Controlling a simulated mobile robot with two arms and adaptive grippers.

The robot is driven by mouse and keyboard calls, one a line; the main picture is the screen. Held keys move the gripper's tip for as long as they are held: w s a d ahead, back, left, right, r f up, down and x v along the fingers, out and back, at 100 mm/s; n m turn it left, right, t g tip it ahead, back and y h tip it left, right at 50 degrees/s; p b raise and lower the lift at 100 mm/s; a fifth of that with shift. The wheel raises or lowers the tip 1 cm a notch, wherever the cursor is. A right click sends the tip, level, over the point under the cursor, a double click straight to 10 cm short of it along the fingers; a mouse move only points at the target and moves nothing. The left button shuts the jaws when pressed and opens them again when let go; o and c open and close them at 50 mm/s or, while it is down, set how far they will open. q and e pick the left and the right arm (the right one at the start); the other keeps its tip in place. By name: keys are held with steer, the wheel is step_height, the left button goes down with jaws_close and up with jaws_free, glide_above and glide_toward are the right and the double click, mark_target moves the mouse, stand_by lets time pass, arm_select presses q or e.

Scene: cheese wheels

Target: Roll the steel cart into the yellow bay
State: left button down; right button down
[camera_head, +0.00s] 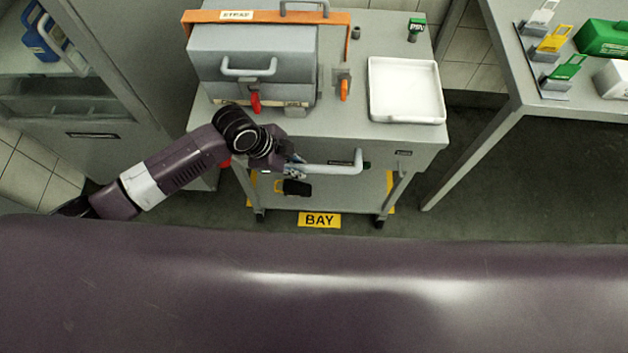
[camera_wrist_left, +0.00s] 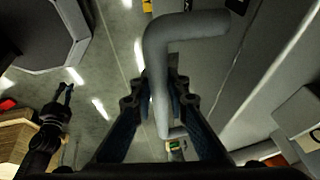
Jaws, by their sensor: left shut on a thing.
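The steel cart (camera_head: 420,140) is a grey wheeled cart with a pale bar handle (camera_head: 345,167) on its near side. My left gripper (camera_head: 292,167) is at the left part of this handle. In the left wrist view the handle (camera_wrist_left: 158,75) passes between the fingers of my left gripper (camera_wrist_left: 172,92), which is shut on it. The yellow bay shows as a yellow BAY plate (camera_head: 319,220) on the floor at the cart's near side and yellow marks (camera_head: 391,190) beside its legs. The cart hides most of the bay floor. A dark jaw shape (camera_wrist_left: 64,94), seemingly my right gripper, shows at left.
The cart carries a grey box (camera_head: 250,50) with an orange strap bar and a white tray (camera_head: 404,90). A cabinet (camera_head: 95,135) stands close on the left. A table (camera_head: 510,55) with coloured tags stands on the right, with floor between it and the cart.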

mark_target(299, 152)
arm_select(q)
steer(key=shift+w, duration=0.2)
steer(key=shift+w+b, duration=0.6)
steer(key=shift+w, duration=1.5)
steer(key=shift+w+b, duration=0.85)
steer(key=shift+w, duration=1)
steer(key=w+b, duration=0.1)
steer(key=w, duration=0.2)
steer(key=shift+r, duration=0.2)
steer(key=shift+w, duration=0.1)
